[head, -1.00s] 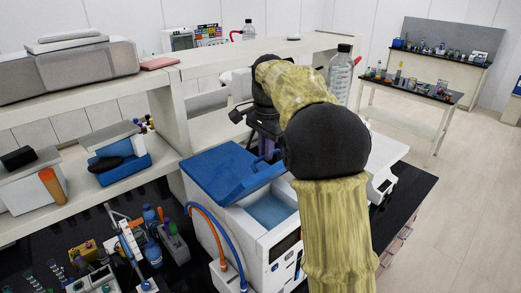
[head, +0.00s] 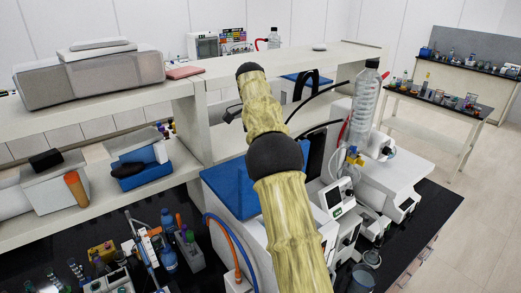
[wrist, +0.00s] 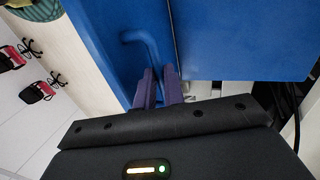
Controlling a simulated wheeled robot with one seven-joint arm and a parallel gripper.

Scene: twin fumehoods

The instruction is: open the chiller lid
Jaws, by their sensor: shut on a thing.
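The chiller is a white box (head: 256,236) in the middle of the head view, with its blue lid (head: 226,188) at the top left. My arm crosses in front of it and hides much of the lid, the bath opening and my gripper. How far the lid is raised cannot be told there. In the wrist view, the blue lid (wrist: 205,35) fills the upper middle, with a curved blue handle (wrist: 142,38). The purple fingers of my gripper (wrist: 159,78) are shut on the lower end of this handle.
Orange and blue hoses (head: 236,240) curve at the chiller's left. A clear bottle (head: 364,108) and white instruments (head: 340,198) stand to the right. Bottles and tools (head: 168,255) crowd the black bench at left. A raised shelf (head: 230,72) runs behind.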

